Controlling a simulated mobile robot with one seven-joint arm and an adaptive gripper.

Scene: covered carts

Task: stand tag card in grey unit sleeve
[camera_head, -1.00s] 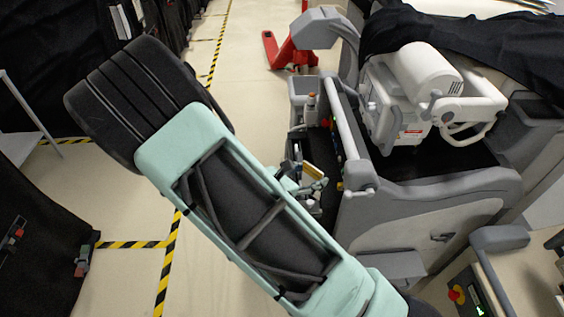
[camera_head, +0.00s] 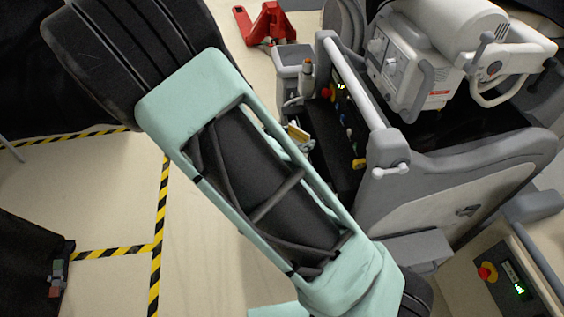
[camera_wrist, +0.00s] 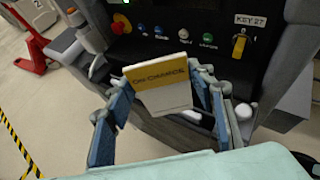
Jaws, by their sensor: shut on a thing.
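My gripper (camera_wrist: 164,92) is shut on the tag card (camera_wrist: 158,78) in the wrist view, with a blue finger at either side of it. The card has a yellow top band with dark lettering that reads "On Charge" and a white lower part. It stands roughly upright, slightly tilted, in front of the dark control panel of the grey unit (camera_head: 445,190). In the head view the card (camera_head: 298,133) is a small yellow and white patch, and my arm hides most of the gripper. I cannot make out the sleeve clearly in either view.
The dark panel (camera_wrist: 205,60) carries coloured buttons, a yellow key switch and a "KEY 27" label. A grey holder (camera_head: 294,62) with a bottle-like item stands beside it. A red pallet jack (camera_head: 268,22) is behind. Open floor with striped tape lies left.

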